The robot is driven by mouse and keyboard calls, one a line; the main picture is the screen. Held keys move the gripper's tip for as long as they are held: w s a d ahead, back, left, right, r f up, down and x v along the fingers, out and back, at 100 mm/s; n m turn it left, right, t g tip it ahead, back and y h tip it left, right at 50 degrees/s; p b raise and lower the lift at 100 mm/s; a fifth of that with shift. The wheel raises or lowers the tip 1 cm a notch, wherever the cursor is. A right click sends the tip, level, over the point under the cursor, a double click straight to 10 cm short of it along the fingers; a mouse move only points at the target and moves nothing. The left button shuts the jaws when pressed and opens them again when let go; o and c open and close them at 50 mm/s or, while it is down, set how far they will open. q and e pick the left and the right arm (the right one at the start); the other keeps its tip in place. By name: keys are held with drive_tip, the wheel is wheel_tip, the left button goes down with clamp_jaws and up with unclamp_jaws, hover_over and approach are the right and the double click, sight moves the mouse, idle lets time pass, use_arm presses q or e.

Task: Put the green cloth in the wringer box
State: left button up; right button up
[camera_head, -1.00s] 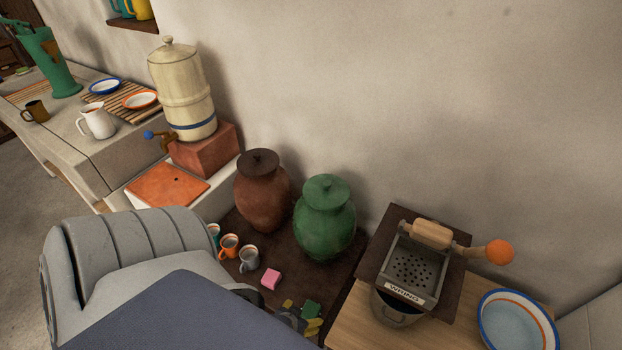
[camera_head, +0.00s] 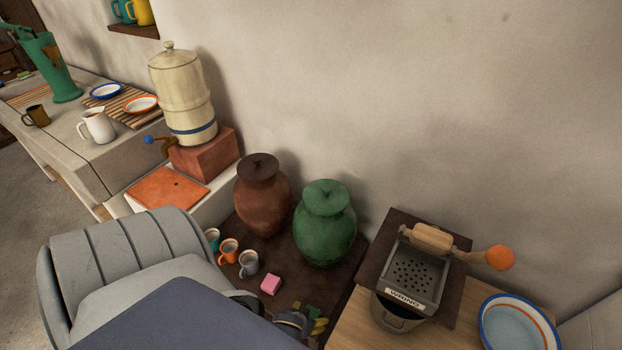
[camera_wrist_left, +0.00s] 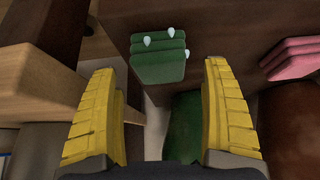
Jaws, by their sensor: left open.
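The green cloth (camera_wrist_left: 158,62) is a folded stack with white drop-like spots, on the dark brown surface in the left wrist view. In the head view my left gripper hides most or all of it. My left gripper (camera_wrist_left: 160,72) is open, with yellow fingers apart on either side of the cloth's line. It looks empty, and I cannot tell how far the cloth is from the fingertips. In the head view the gripper (camera_head: 318,318) is low at the dark surface's front edge. The wringer box (camera_head: 415,275), labelled WRING, has a perforated tray and stands to the right. My right gripper is out of view.
A pink block (camera_head: 270,284) lies left of my gripper, with several mugs (camera_head: 248,262) beyond it. A green jar (camera_head: 325,225) and a brown jar (camera_head: 262,195) stand behind. An orange-knobbed crank (camera_head: 499,257) sticks out from the wringer; a blue-rimmed basin (camera_head: 518,325) is at right.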

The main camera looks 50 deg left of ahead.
use_arm(q)
drive_tip(key=shift+x, duration=1.25)
drive_tip(key=c, duration=1.5)
drive_tip(key=shift+r, duration=0.1)
